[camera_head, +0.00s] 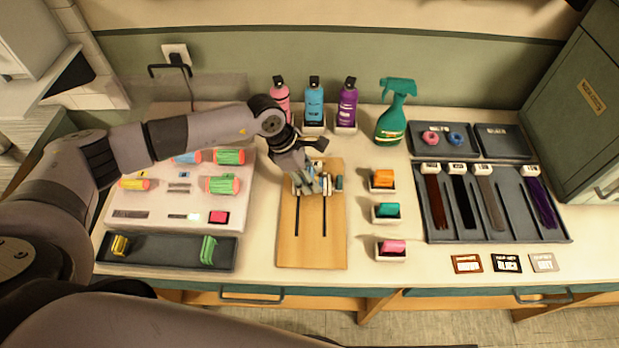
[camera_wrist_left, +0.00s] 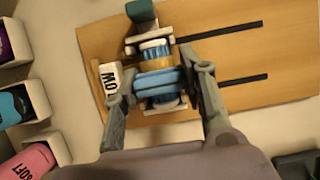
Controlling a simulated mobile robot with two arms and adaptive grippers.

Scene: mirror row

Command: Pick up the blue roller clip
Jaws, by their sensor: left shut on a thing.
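The blue roller clip (camera_wrist_left: 160,79) shows in the left wrist view between the fingers of my left gripper (camera_wrist_left: 160,72). The gripper is shut on it. I cannot tell whether the clip touches the roller. In the head view my left gripper (camera_head: 313,183) is over the upper part of the wooden board (camera_head: 312,245) and hides most of the clip and roller. My right gripper is not in view.
A dark tray (camera_head: 165,251) at the front left holds a yellow clip (camera_head: 120,245) and a green clip (camera_head: 208,250). Coloured rollers lie on a pale mat (camera_head: 150,205). Bottles (camera_head: 314,98) and a green spray bottle (camera_head: 392,115) stand behind. Small boxes (camera_head: 391,251) stand right of the board.

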